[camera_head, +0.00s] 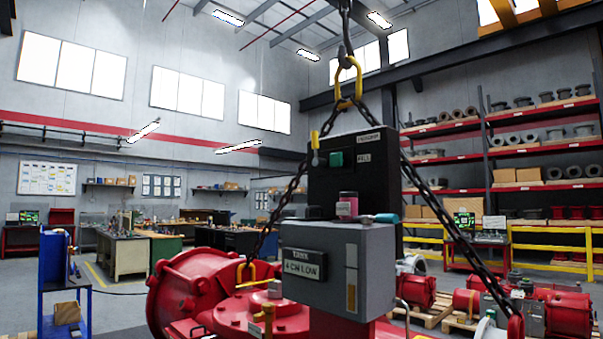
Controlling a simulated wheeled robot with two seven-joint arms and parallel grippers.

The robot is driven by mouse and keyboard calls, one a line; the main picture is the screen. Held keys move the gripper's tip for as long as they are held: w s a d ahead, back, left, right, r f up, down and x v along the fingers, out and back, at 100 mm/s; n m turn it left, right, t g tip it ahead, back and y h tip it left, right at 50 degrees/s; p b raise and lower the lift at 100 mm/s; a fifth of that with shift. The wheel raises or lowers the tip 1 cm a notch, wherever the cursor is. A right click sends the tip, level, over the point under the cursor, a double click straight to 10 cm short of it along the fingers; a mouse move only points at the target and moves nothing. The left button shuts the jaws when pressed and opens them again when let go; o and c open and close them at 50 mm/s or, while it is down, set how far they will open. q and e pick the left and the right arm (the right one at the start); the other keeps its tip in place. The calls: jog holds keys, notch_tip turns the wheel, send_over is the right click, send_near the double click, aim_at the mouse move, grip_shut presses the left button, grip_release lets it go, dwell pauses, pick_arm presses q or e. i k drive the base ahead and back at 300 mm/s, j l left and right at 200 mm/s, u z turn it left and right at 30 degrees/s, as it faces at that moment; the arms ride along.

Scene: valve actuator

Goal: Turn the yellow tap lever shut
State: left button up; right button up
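Neither of my grippers is in view. A small upright yellow handle (315,139) sits at the left edge of a black control box, with a rounded pale part below it. A brass-yellow fitting (267,316) stands upright on the red actuator housing (205,287) at lower centre. A thin yellow bar (255,284) lies nearly level above that fitting. I cannot tell for sure which of these is the tap lever, or whether the tap is open or shut.
The black box (351,175) and grey box (338,262) rise in front of me. A pink-and-dark can (347,205) and a teal-ended object (385,217) rest on the grey box. Chains (292,191) slope down both sides from a yellow ring (348,80). A blue stand (57,275) is left.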

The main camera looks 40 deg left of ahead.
aim_at(318, 162)
jog(key=u, duration=1.05)
jog(key=i+j+z, duration=0.1)
jog(key=z, duration=1.55)
jog(key=j+z, duration=0.35)
jog(key=k+j+z, duration=0.1)
jog(key=j+z, duration=0.25)
jog(key=k+j+z, duration=0.15)
jog(key=j+z, duration=0.2)
jog(key=k+j+z, duration=0.15)
jog(key=j+z, duration=0.2)
jog(key=k+j+z, duration=0.3)
jog(key=i+l, duration=0.05)
jog(key=i, duration=0.05)
